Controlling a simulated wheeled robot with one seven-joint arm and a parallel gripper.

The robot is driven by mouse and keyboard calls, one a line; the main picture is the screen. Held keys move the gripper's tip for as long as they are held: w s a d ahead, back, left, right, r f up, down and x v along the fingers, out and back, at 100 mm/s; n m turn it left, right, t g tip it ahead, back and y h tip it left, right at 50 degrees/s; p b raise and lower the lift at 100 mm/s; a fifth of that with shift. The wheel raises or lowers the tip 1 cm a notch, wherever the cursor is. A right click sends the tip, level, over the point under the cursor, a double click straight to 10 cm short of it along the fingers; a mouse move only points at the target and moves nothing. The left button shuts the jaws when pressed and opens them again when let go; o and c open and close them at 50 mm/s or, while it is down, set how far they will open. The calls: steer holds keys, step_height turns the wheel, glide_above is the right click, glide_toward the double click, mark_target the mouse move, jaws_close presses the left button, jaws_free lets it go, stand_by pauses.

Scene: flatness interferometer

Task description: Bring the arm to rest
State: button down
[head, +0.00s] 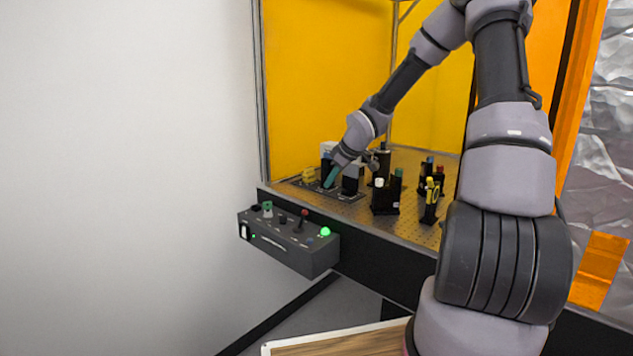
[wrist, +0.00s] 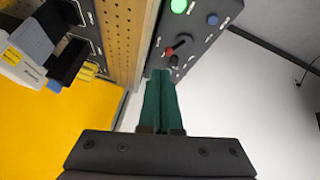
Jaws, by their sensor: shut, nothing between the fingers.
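My arm reaches from the lower right of the head view up and over to the optical table. My gripper (head: 331,178) has teal fingers and is low over the table's front left part, close to the small black mounts there. In the wrist view my gripper (wrist: 161,75) is shut, its two green fingers together with nothing between them. The fingertips point toward the edge of a dark control box (wrist: 195,35); I cannot tell the gap between them.
The control box (head: 288,240) with switches and a lit green lamp (head: 325,231) hangs on the table's front. Several optic mounts (head: 385,196) stand on the perforated table top (head: 408,224). Yellow panels (head: 325,80) enclose the table. A wooden surface (head: 345,343) lies below.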

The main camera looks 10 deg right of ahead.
steer(key=s+d+r+m+h, duration=0.2)
steer(key=s+r+m, duration=0.2)
steer(key=s+r, duration=0.5)
steer(key=s+d+r+m+h, duration=0.2)
steer(key=s+r+m+h, duration=0.15)
steer(key=s+r, duration=0.45)
steer(key=s+a+r+m+y, duration=0.1)
steer(key=s+r+m+y, duration=0.1)
steer(key=s, duration=0.6)
steer(key=s+a+r+m+t+y, duration=0.1)
steer(key=s+r+m, duration=0.3)
steer(key=s, duration=0.5)
steer(key=shift+a+r+y, duration=0.4)
steer(key=shift+r+y, duration=0.2)
steer(key=shift+y, duration=0.05)
